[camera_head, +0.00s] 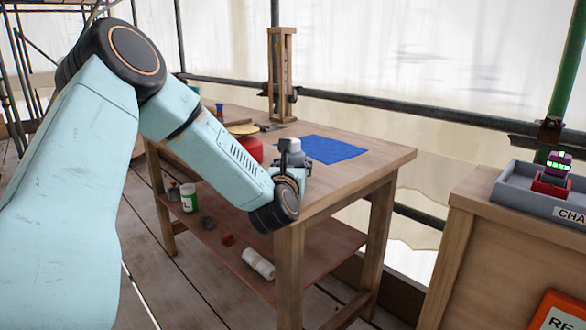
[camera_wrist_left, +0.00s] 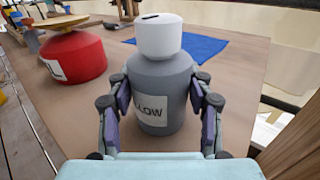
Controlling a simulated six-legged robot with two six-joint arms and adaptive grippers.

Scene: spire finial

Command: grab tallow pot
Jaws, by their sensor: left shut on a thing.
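The tallow pot (camera_wrist_left: 160,85) is a grey rounded pot with a white lid or top and a label whose visible letters read "LLOW". It stands upright on the wooden table, in the middle of the left wrist view. My left gripper (camera_wrist_left: 160,112) is shut on it, with one finger on each side of its body. In the head view my left gripper (camera_head: 291,165) is at the table's front edge, and the pot's white top (camera_head: 294,145) shows there; the arm hides most of its body. My right gripper is in neither view.
A red pot (camera_wrist_left: 72,58) with a label stands left of the tallow pot. A blue cloth (camera_head: 332,149) lies behind on the table (camera_head: 385,160). A wooden stand (camera_head: 282,75) rises at the back. A grey tray (camera_head: 512,190) sits on a separate wooden cabinet at right.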

